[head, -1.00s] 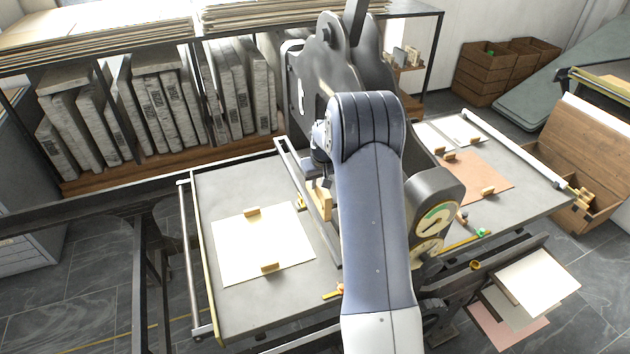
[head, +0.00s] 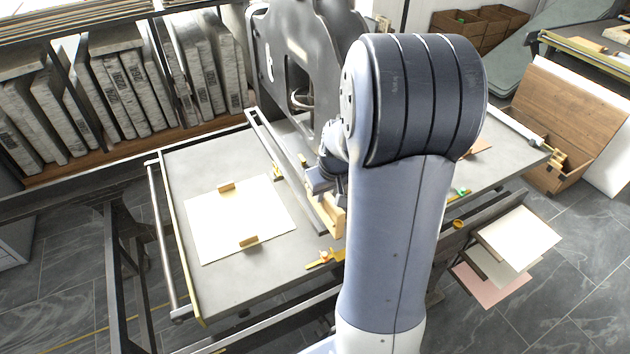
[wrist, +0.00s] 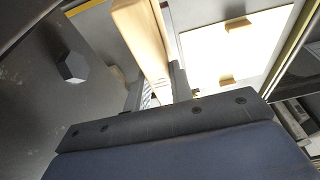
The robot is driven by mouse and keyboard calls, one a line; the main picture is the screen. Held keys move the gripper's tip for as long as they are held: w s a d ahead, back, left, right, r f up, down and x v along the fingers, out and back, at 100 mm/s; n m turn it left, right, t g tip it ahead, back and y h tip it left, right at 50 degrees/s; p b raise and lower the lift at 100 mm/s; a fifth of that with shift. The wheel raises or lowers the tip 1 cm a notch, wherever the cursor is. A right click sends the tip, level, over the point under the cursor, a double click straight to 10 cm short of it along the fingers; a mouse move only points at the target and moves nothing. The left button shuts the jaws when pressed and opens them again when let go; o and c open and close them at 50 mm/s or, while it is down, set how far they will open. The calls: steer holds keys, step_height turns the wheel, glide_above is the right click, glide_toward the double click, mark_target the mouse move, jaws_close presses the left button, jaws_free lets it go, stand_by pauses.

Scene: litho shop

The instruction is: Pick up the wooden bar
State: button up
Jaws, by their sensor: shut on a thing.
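The wooden bar (wrist: 143,40) is pale wood and runs away from my gripper in the wrist view. Its near end lies between the jaws of my gripper (wrist: 160,88), which is shut on it. In the head view the bar (head: 335,218) shows as a pale piece below my wrist, over the right part of the grey press bed. My gripper (head: 322,182) is partly hidden there by my arm. From these views I cannot tell how high the bar is above the bed.
The grey bed (head: 215,290) carries a white sheet (head: 240,215) with two small wooden blocks. A dark press frame (head: 310,60) stands close behind my wrist. A metal crossbar (head: 285,165) runs beside the bar. Sheets (head: 515,240) lie at right; stone slabs (head: 130,90) stand at left.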

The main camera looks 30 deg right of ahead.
steer(key=s+b, duration=0.2)
steer(key=s, duration=2)
